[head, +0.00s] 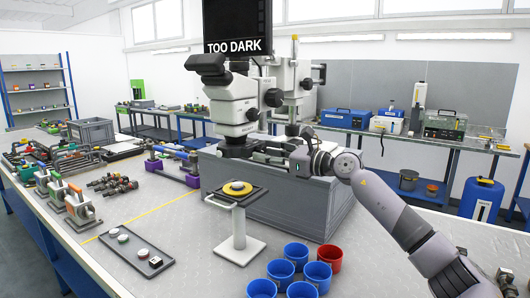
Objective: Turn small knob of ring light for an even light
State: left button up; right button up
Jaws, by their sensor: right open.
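A white microscope (237,105) stands above a grey box-like base. The dark ring light (236,149) sits at its lower end. I cannot make out the ring light's small knob; it is too small or hidden. A black screen (237,22) above reads "TOO DARK". My right gripper (268,153) reaches in from the right, just right of the ring light and below the microscope's focus knobs. Its jaws are open; whether they touch anything cannot be told. My left gripper is not in view.
A small stand with a yellow disc (238,188) is in front of the grey base (300,205). Several blue cups (297,253) and a red cup (330,257) stand at the front. A black tray with knobs (136,249) lies left.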

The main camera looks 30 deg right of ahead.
jog(key=shift+s, duration=0.1)
jog(key=shift+c, duration=1.1)
jog(key=c, duration=0.5)
grip_shut()
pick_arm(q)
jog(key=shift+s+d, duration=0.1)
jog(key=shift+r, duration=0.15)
